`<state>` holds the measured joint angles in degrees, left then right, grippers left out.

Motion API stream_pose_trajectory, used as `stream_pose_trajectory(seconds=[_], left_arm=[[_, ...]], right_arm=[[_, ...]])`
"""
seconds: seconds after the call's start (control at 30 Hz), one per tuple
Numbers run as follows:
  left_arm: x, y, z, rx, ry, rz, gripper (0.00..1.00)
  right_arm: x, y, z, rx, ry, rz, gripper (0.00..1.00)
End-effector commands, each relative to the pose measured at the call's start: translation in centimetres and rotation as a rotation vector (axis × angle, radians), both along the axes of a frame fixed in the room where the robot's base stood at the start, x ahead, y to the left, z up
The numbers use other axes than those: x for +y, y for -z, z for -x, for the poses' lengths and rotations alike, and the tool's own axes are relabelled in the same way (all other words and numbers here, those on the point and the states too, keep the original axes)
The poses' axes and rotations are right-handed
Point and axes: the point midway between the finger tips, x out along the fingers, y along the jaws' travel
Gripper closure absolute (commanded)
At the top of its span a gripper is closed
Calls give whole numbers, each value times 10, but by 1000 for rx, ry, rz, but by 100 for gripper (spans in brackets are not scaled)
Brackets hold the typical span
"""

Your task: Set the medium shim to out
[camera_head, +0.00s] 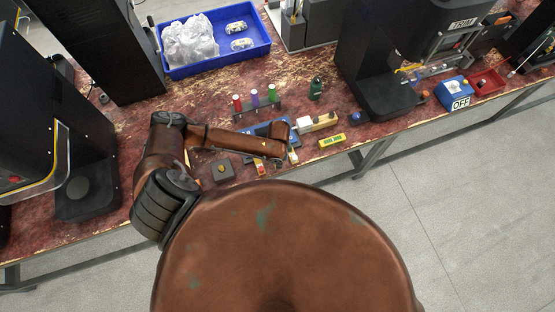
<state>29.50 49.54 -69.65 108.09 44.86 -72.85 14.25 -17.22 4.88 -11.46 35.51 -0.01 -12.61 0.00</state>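No part is clearly marked as the medium shim, so I cannot tell which it is. A rack near the bench middle holds a red-handled piece (237,103), a purple-handled piece (255,99) and a green-handled piece (272,94), all upright. A blue holder (257,130) lies in front of them, partly covered by my brown arm. A pale block (317,122) sits at its right. My arm from the left bends and reaches right across the bench, ending beside the blue holder. My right gripper does not show.
A yellow-green block (332,141) lies near the front edge. A blue tray (262,48) with bagged items stands at the back. Black machines stand left and right. A blue OFF switch box (454,93) and a red tray (487,82) are at the right.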

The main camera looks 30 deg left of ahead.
Motion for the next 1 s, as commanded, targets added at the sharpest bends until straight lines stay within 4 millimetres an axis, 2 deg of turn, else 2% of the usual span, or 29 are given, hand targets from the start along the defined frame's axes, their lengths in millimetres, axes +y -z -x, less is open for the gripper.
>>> stream_pose_trajectory(seconds=[0.03, 0.07, 0.3, 0.57, 0.67, 0.77, 1.0], left_arm=[[-5, 1, 3, 5, 3, 9, 100], [-5, 1, 3, 6, 3, 10, 82], [-4, 1, 3, 5, 3, 8, 66], [-3, 0, 2, 3, 2, 5, 66], [-3, -6, 1, 2, 2, 5, 66], [-2, -20, 1, 1, 1, 6, 66], [-2, -71, 1, 1, 3, 6, 66]], right_arm=[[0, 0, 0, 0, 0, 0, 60], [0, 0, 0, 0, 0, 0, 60], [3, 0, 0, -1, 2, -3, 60], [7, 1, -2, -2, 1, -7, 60], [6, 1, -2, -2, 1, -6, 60], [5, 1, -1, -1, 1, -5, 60], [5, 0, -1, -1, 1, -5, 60]])
